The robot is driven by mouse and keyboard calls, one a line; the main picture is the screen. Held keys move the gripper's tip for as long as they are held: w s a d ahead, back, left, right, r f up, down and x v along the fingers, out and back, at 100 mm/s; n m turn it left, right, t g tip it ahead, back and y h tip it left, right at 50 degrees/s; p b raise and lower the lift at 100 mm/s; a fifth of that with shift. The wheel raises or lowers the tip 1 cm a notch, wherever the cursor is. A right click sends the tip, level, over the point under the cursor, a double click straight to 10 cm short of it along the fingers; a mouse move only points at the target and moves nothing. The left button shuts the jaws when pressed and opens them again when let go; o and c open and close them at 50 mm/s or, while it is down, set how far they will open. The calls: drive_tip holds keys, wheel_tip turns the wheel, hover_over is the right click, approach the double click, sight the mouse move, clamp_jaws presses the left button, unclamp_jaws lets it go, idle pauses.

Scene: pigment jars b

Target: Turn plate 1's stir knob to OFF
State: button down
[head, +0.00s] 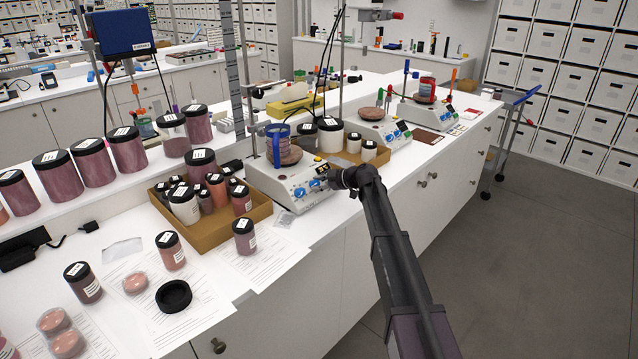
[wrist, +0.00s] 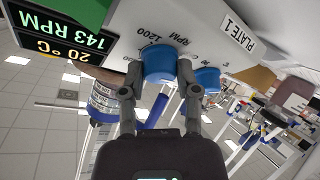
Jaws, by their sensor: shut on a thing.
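Plate 1 is the white hotplate (head: 285,180) in the middle of the bench; its "PLATE 1" label (wrist: 238,33) shows in the wrist view. My gripper (wrist: 158,72) is shut on the blue stir knob (wrist: 158,62), one finger on each side, beside the "1200 RPM" scale. The knob's pointer is not clear. A second blue knob (wrist: 207,78), by a °C scale, sits just right of the fingers. The display (wrist: 70,45) reads 20 °C and 143 RPM. In the head view my gripper (head: 335,178) is at the plate's front panel.
A blue-framed vessel (head: 277,145) and a brown dish (head: 290,155) are on plate 1. A cardboard tray of jars (head: 215,235) stands close to its left. More hotplates (head: 375,130) stand farther along the bench. The floor (head: 530,260) at right is clear.

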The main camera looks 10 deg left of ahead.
drive_tip(key=n, duration=0.2)
drive_tip(key=n+g+p, duration=0.1)
drive_tip(key=n, duration=0.1)
drive_tip(key=shift+a+r+g, duration=0.1)
drive_tip(key=shift+g, duration=0.2)
drive_tip(key=shift+n+g+h+p, duration=0.4)
drive_tip(key=shift+n+p, duration=0.1)
drive_tip(key=shift+n, duration=0.7)
drive_tip(key=shift+s, duration=0.1)
drive_tip(key=shift+c, duration=1.7)
unclamp_jaws()
